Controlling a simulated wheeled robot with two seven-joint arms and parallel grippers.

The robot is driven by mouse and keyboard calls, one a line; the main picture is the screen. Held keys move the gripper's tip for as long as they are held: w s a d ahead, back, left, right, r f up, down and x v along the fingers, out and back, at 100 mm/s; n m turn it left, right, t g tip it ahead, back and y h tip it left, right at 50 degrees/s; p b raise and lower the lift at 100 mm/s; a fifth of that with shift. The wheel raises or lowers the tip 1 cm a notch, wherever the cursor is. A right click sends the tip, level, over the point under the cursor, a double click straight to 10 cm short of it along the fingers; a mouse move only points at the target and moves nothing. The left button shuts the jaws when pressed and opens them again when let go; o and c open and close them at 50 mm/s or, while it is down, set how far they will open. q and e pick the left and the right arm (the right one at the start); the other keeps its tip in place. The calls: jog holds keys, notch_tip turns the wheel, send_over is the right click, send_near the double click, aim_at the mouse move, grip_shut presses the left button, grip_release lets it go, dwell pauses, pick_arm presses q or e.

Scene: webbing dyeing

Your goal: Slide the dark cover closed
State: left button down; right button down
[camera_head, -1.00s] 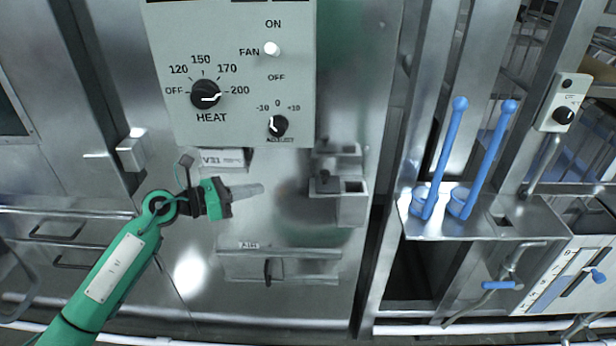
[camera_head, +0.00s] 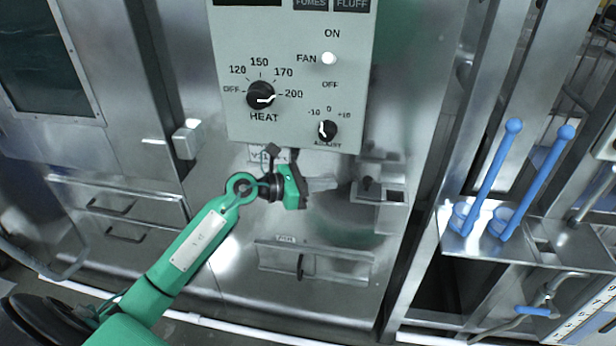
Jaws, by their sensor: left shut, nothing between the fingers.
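My left gripper (camera_head: 318,184), on a green arm from the lower left, is shut and empty. It is in front of the steel panel, below the control box and left of a small steel box (camera_head: 390,215). I cannot tell whether its tip touches anything. A horizontal slide with two rails (camera_head: 340,272) is on the panel below the gripper. A dark upright tab (camera_head: 300,266) stands on it, left of its middle. No clearly dark cover stands out, so I cannot tell which part is the cover or how far it is open. My right gripper is out of view.
The grey control box (camera_head: 300,75) with HEAT, FAN and ADJUST controls juts out above the gripper. A steel block (camera_head: 186,143) sits at the left. Two blue-handled tools (camera_head: 495,165) stand on a shelf (camera_head: 480,248) at the right.

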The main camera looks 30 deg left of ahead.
aim_at(378, 196)
pick_arm(q)
jog(key=p+x, duration=0.2)
jog(key=x, duration=0.4)
jog(key=shift+w+d+r+p, duration=0.1)
jog(key=shift+w+d+p, duration=0.1)
jog(key=shift+d+p, duration=0.15)
jog(key=shift+w, duration=0.1)
jog(key=d, duration=0.2)
jog(key=w+d, duration=0.1)
jog(key=d, duration=0.3)
jog(key=shift+w+d+p, duration=0.4)
jog(key=shift+a, duration=0.1)
